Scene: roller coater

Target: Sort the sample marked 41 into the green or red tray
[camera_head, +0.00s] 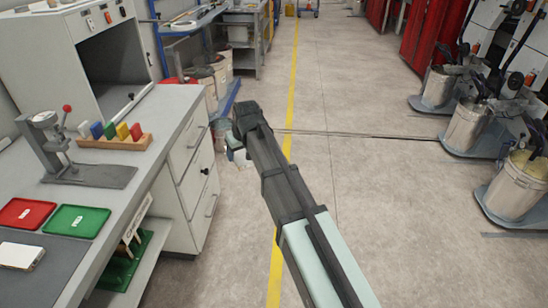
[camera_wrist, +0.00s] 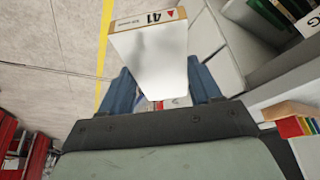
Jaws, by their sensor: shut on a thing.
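The sample (camera_wrist: 160,60) is a pale panel with a tan edge label that reads 41 beside a red triangle. My gripper (camera_wrist: 163,88) is shut on it, one blue finger at each side, in the wrist view. In the head view my gripper (camera_head: 232,138) is over the aisle, right of the bench drawers, and the arm partly hides it. The red tray (camera_head: 24,213) and the green tray (camera_head: 77,220) lie side by side on the bench at left, well apart from my gripper. Both trays look empty except for a small white label.
A wooden rack of coloured blocks (camera_head: 114,138) and a metal stand with a red knob (camera_head: 62,150) stand on the bench behind the trays. A white box (camera_head: 20,256) lies in front. A white cabinet (camera_head: 95,50) stands at the back. The aisle floor is clear.

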